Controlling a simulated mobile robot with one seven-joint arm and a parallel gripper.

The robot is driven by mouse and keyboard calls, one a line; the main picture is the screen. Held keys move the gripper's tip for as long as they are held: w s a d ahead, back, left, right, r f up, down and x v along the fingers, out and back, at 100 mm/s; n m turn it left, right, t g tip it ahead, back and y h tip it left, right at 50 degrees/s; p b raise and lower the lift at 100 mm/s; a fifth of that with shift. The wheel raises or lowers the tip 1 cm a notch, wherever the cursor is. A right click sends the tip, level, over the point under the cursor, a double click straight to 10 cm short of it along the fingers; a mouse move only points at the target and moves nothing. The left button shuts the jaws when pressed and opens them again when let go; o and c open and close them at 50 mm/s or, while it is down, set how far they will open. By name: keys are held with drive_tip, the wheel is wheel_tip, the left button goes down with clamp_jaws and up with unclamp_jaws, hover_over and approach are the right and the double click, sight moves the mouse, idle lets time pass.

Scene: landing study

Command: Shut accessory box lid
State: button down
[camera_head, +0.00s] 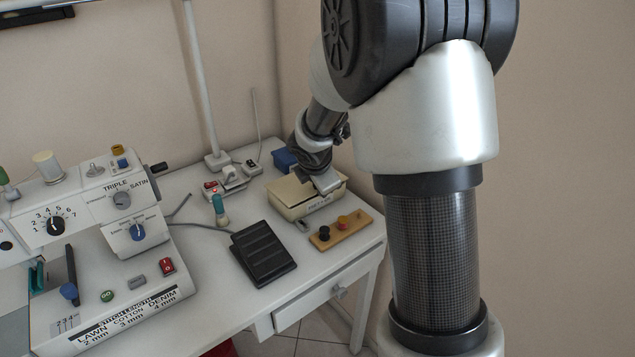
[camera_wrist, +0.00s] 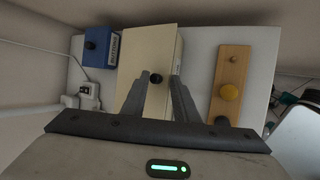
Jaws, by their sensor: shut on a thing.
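The accessory box (camera_head: 293,211) is a cream box near the back right of the white table. My gripper (camera_head: 322,186) reaches down over the box from the right. My gripper hides part of the lid in the head view. I cannot tell whether the lid sits fully down on the rim.
A blue box (camera_head: 285,160) stands behind the cream box. A wooden board with knobs (camera_head: 341,229) lies in front of it. A black foot pedal (camera_head: 262,253) lies to the left, beside the sewing machine (camera_head: 115,240). A white socket block (camera_head: 230,180) stands behind.

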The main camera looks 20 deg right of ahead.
drive_tip(key=shift+s+d+f, duration=0.15)
drive_tip(key=c, duration=1.7)
unclamp_jaws()
drive_tip(key=p+v, duration=0.6)
drive_tip(key=v, duration=1.1)
drive_tip(key=shift+s+r, duration=0.1)
drive_tip(key=shift+r, duration=0.2)
